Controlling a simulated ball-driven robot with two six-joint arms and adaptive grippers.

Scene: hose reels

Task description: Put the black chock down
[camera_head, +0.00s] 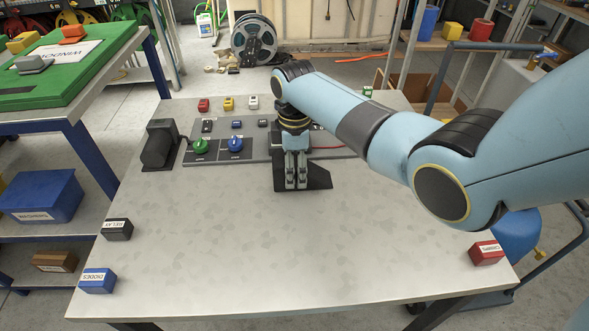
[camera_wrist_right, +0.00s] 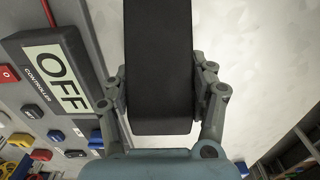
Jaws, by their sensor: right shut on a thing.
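The black chock (camera_head: 318,175) is at the back middle of the table, partly covered by my right gripper (camera_head: 296,180). In the right wrist view the chock (camera_wrist_right: 158,60) is a long black block between the two fingers of the right gripper (camera_wrist_right: 160,88), which press on its sides. The chock is low over the pale table (camera_head: 270,250), in front of the grey control panel. I cannot tell whether its underside touches the table. My left gripper is not in view.
The control panel (camera_head: 215,128) carries green and blue knobs and small blocks; an OFF sign (camera_wrist_right: 58,68) shows beside the chock. A dark grey unit (camera_head: 160,145) stands left. Black (camera_head: 117,230), blue (camera_head: 97,281) and red (camera_head: 486,253) labelled boxes sit near the edges. The table's middle is clear.

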